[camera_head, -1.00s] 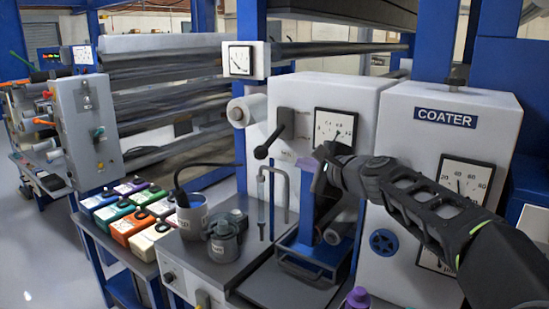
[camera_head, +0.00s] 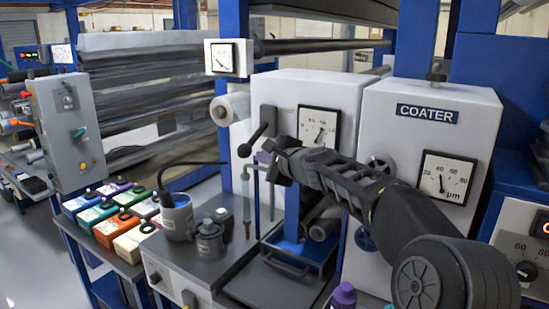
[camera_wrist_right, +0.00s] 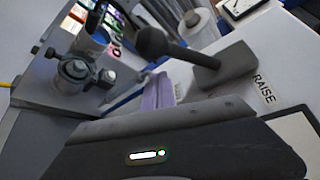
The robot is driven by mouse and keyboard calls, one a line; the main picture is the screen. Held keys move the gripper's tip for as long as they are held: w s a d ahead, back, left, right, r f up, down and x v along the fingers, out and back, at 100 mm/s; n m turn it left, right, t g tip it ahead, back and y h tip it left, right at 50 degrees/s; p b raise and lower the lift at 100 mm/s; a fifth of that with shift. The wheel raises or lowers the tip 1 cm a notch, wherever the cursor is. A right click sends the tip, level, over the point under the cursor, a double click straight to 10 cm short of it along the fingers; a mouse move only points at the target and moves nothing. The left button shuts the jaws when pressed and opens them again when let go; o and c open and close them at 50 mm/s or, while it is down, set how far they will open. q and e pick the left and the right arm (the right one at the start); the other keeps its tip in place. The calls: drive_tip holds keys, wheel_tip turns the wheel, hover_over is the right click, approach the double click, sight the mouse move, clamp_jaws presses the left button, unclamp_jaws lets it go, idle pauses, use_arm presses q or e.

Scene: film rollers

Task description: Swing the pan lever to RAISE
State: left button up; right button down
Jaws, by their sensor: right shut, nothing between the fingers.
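The pan lever is a dark arm with a round knob (camera_head: 244,150), on a dark pivot block (camera_head: 268,120) on the white cabinet left of a dial. The arm slants down and left from its pivot. In the right wrist view the knob (camera_wrist_right: 150,41) and pivot block (camera_wrist_right: 224,68) are clear, with the word RAISE (camera_wrist_right: 264,88) beside the block. The fingertips (camera_wrist_right: 158,92) show below the lever in the wrist view; contact cannot be told. My left gripper is out of view.
A blue-framed roller unit (camera_head: 300,255) is below my right arm. Coloured boxes (camera_head: 115,230) sit at left.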

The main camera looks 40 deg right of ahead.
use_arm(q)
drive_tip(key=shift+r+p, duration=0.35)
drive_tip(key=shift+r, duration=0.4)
use_arm(e)
drive_tip(key=shift+s+a+r, duration=0.15)
drive_tip(key=shift+a+r, duration=0.2)
drive_tip(key=shift+a, duration=0.15)
drive_tip(key=shift+s+a+r, duration=0.1)
drive_tip(key=shift+a+r, duration=0.2)
drive_tip(key=shift+a, duration=0.2)
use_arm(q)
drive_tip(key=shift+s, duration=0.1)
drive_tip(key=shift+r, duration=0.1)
